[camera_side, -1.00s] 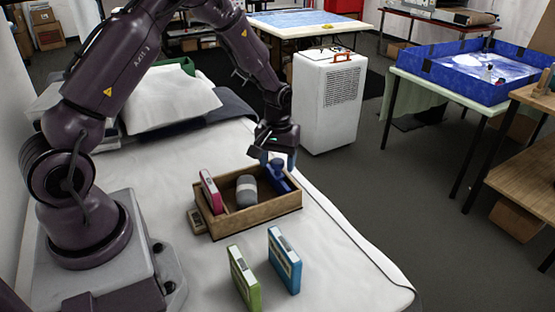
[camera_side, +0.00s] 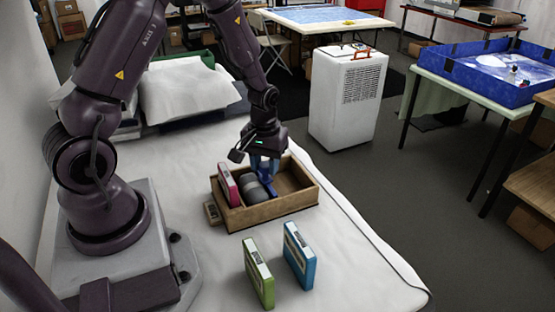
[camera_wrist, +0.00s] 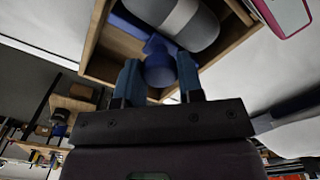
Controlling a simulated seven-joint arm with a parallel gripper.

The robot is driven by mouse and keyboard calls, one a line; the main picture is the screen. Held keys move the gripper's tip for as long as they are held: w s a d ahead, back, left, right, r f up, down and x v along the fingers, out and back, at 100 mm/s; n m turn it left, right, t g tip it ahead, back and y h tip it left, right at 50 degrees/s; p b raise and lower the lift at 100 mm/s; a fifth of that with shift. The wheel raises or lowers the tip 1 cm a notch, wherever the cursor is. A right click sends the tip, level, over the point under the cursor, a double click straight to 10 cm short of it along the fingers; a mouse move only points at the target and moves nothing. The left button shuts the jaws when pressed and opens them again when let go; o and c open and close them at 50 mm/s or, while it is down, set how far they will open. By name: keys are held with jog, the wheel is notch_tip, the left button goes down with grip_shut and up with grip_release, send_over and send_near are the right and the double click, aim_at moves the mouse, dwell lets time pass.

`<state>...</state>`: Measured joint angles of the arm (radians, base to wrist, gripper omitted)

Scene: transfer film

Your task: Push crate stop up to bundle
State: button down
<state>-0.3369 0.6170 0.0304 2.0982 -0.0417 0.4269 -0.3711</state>
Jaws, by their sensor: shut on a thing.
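The crate stop (camera_side: 270,178) is a blue piece with a rounded knob, inside the open wooden crate (camera_side: 274,212). My gripper (camera_side: 264,163) is shut on the knob; the wrist view shows the stop's knob (camera_wrist: 159,72) between my two fingers (camera_wrist: 160,84). The bundle (camera_side: 254,190), a dark grey roll with a lighter band, lies left of the stop. In the wrist view the stop's blue plate runs close along the bundle (camera_wrist: 182,14); I cannot tell whether they touch. A pink film box (camera_side: 228,184) stands in the crate left of the bundle.
A green box (camera_side: 258,273) and a blue box (camera_side: 299,256) stand on the white table (camera_side: 360,270) in front of the crate. The crate's right part is empty.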

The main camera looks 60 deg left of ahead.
jog(key=c, duration=0.8)
grip_release()
jog(key=shift+o, duration=0.2)
jog(key=shift+r, duration=0.1)
notch_tip(320, 180, up, 13)
jog(key=s+d+r+m+t, duration=0.5)
jog(key=s+d+r+m, duration=0.3)
jog(key=s+d+r, duration=0.4)
jog(key=shift+s+d+r+m+t, duration=0.15)
jog(key=shift+s+r+m+t, duration=0.2)
jog(key=shift+r, duration=0.3)
